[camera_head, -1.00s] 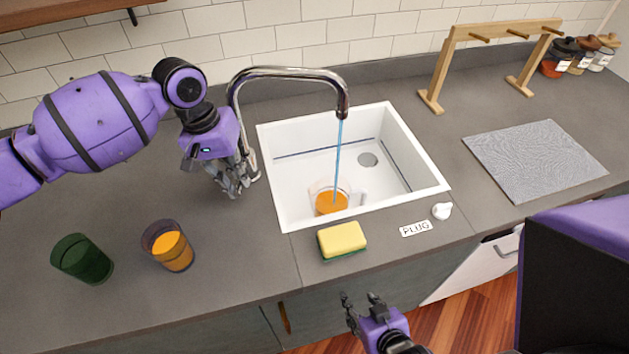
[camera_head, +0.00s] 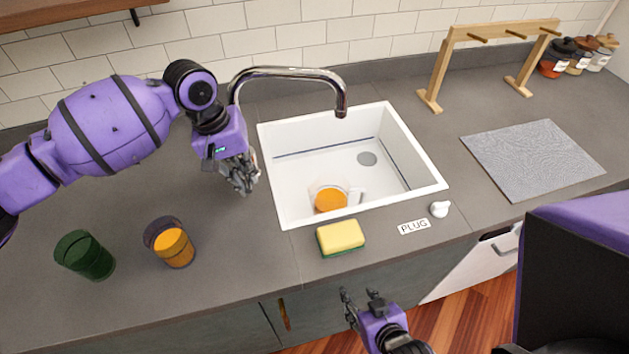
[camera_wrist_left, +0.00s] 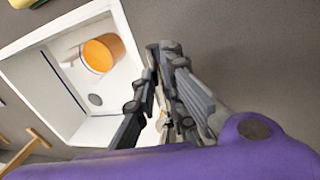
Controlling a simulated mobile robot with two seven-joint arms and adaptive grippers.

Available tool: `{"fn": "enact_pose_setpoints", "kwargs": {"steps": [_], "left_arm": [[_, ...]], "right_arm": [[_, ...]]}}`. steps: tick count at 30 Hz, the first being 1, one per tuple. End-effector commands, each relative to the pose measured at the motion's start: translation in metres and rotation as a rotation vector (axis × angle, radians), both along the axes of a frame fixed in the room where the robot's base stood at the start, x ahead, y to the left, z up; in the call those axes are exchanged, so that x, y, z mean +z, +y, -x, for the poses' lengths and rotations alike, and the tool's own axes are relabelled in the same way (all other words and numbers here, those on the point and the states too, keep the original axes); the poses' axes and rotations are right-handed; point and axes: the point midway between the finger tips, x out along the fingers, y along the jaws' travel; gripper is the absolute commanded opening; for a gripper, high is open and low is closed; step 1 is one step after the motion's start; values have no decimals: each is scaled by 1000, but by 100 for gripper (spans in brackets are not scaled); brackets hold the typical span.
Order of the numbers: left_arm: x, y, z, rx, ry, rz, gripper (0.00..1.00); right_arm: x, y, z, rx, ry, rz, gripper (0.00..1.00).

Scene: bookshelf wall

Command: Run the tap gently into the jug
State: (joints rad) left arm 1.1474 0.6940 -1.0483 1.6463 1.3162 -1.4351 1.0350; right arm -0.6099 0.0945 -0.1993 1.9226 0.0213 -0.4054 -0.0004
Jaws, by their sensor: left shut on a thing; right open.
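The chrome tap (camera_head: 290,72) arches over the sink, its spout end above the basin. No water shows at the spout. The clear jug (camera_head: 330,199) stands in the front of the white sink (camera_head: 410,187), orange in its lower part; it also shows in the left wrist view (camera_wrist_left: 103,52). My left gripper (camera_head: 244,184) is at the sink's left edge, by the tap's base. In the left wrist view its fingers (camera_wrist_left: 168,100) are closed together on the tap lever, which they mostly hide. My right gripper (camera_head: 360,297) is open and empty in front of the counter.
A yellow sponge (camera_head: 341,236) and a white plug (camera_head: 439,209) lie at the sink's front. A green glass (camera_head: 85,255) and an orange-filled glass (camera_head: 172,246) stand at left. A grey mat (camera_head: 533,158) and wooden rack (camera_head: 437,75) are at right.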

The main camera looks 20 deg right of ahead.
Motion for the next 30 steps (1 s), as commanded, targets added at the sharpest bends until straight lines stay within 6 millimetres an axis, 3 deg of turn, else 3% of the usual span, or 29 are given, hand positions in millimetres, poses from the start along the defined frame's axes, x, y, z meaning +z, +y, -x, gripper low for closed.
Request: {"fn": "enact_pose_setpoints", "kwargs": {"steps": [6,30], "left_arm": [[0,-8,1,92,0,1,0],[0,-16,1,174,1,8,0]], "right_arm": [[1,0,0,-1,-1,0,43],[1,-2,1,-2,0,2,43]]}}
